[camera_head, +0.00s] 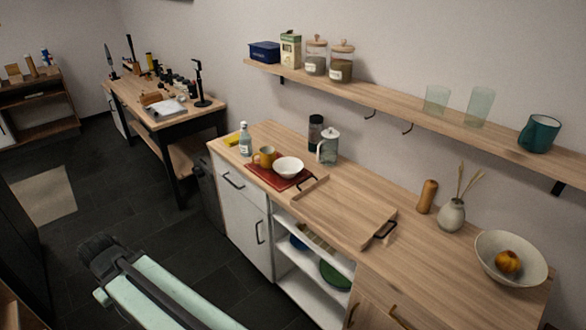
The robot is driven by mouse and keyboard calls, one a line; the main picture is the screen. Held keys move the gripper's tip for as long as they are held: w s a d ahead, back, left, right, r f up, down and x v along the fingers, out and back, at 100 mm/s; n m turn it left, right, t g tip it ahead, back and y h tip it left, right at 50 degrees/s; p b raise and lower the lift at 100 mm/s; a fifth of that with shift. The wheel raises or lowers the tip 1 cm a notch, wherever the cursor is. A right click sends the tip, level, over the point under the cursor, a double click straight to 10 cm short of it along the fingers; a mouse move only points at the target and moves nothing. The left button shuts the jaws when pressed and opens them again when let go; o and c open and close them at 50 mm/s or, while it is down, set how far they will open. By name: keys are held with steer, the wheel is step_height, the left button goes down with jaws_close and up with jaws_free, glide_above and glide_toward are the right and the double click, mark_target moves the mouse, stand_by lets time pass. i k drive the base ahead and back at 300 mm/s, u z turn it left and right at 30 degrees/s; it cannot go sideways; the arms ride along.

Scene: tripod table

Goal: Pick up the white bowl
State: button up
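The small white bowl (288,167) sits upright on a red tray (264,178) on the wooden counter, in the middle of the view. A mustard-yellow mug (265,157) stands just left of it on the same tray. The bowl looks empty. A pale green and dark part of my own arm shows at the lower left, well apart from the counter top and the bowl. No gripper fingers can be made out.
A wooden tray (343,213) with dark handles lies right of the bowl. A glass jar (328,147), dark bottle (315,132) and clear bottle (245,140) stand nearby. A larger pale bowl (487,262) holds fruit at the right. A shelf (389,101) hangs above. Dark floor is clear in front.

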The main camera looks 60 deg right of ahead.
mark_target(288, 167)
steer(key=u, duration=0.25)
steer(key=i, duration=0.95)
steer(key=z, duration=0.25)
